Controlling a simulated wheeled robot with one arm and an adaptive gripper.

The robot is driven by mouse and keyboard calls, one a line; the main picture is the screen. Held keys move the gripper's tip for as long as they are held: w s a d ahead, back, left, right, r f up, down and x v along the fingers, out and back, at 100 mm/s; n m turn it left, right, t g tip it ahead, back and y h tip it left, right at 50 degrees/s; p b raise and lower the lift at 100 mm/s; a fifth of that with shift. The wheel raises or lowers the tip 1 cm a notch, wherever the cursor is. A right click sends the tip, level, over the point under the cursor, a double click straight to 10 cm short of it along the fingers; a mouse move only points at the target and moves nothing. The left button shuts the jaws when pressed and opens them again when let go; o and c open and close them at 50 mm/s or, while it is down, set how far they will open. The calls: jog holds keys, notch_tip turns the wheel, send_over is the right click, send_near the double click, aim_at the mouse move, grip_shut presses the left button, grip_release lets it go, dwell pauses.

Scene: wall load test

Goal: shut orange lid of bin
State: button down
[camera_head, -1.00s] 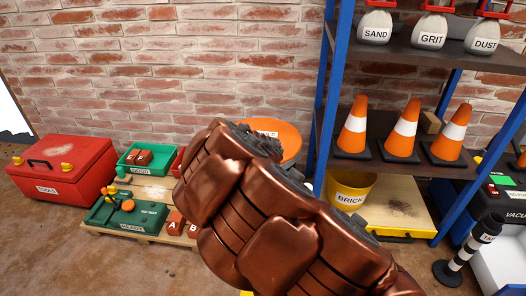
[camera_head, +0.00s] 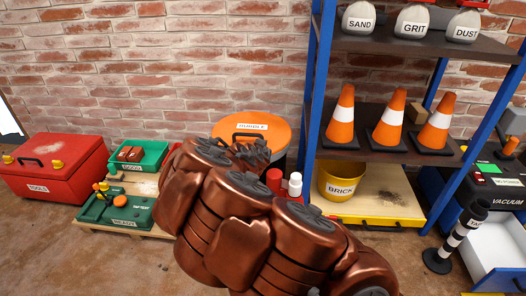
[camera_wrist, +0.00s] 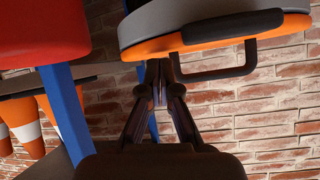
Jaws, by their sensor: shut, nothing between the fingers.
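The orange round lid (camera_head: 262,128) shows in the head view behind my arm, with a RUBBLE label and a dark handle. The bin body below it is mostly hidden by my arm, and I cannot tell how the lid meets its rim. In the wrist view the lid (camera_wrist: 140,47) fills the top as a grey and orange disc, with its black handle at the right. My gripper (camera_wrist: 160,88) is shut and empty, its fingertips just below the disc's edge in the picture. I cannot tell whether they touch it.
A blue-framed shelf (camera_head: 318,90) with orange cones (camera_head: 388,125) stands right of the bin. A yellow BRICK bucket (camera_head: 340,184) is below. Green trays (camera_head: 118,209) and a red toolbox (camera_head: 55,170) are at left. Brick wall closes the back; floor is clear at front left.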

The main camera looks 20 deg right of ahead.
jog(key=v, duration=1.2)
jog(key=s+a+r+n+g+y+p, duration=0.1)
jog(key=s+r+g+p, duration=0.3)
jog(key=s+r+p, duration=0.8)
jog(key=s+a+r+n+g+y+p, duration=0.1)
jog(key=s+r+n+g+y+p, duration=0.2)
jog(key=s+r+p, duration=1)
jog(key=s+a+r+n+g+y+p, duration=0.1)
jog(key=s+r+n+g+p, duration=0.3)
jog(key=s+r+p, duration=0.9)
notch_tip(320, 180, up, 11)
jog(key=g+y+p, duration=0.1)
jog(key=p, duration=1)
